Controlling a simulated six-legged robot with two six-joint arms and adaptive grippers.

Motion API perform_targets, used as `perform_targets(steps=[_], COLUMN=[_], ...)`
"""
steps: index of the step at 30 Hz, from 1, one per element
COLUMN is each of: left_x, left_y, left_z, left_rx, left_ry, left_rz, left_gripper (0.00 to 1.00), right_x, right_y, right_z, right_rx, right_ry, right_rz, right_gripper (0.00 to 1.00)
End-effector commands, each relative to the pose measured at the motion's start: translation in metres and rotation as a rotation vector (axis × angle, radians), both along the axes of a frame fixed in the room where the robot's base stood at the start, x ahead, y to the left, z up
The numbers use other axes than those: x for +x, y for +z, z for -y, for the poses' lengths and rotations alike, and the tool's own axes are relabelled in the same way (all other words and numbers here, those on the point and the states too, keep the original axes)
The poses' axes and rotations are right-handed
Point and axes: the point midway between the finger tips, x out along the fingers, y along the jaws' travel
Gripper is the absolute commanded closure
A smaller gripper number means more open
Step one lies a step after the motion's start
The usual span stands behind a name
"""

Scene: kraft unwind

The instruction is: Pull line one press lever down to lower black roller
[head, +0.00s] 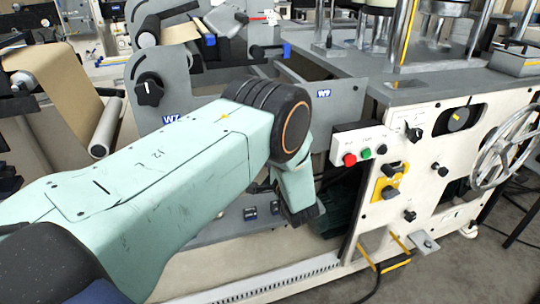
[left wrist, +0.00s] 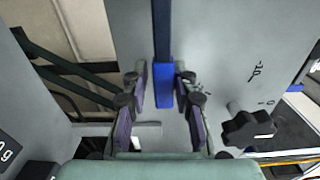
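A lever with a bright blue grip (left wrist: 164,84) on a dark bar hangs down the middle of the left wrist view, in front of a grey plate. My left gripper (left wrist: 161,76) is open, with one finger on each side of the blue grip. Gaps show on both sides; I cannot tell their depth relation. In the head view my left arm reaches to the machine, and only a dark part of the left gripper (head: 304,212) shows below the wrist. That view hides the gripped area. I cannot identify the black roller with certainty. My right gripper is not in view.
A black knob (left wrist: 250,129) is right of the gripper in the left wrist view. In the head view a black knob (head: 150,90) sits above the W7 label, a kraft roll (head: 55,85) stands left, and a button box (head: 362,146) and handwheel (head: 507,145) are right.

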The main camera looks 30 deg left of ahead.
Motion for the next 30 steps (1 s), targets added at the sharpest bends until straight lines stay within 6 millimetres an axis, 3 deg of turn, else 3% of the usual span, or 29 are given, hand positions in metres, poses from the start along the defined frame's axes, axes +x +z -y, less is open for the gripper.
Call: perform_targets(steps=[4,16,30], left_x=[0.001,-0.003,-0.06], left_y=[0.001,0.002,0.002], left_z=[0.001,0.009,0.077], left_rx=[0.0,0.002,0.003], left_ry=[-0.003,-0.008,-0.009], left_rz=[0.003,0.004,0.004], left_gripper=[0.58,0.58,0.58], right_x=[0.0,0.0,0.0], right_y=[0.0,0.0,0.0], right_z=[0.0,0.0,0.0], right_rx=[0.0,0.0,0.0], right_ry=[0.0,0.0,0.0], right_rz=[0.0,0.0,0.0], right_gripper=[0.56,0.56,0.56])
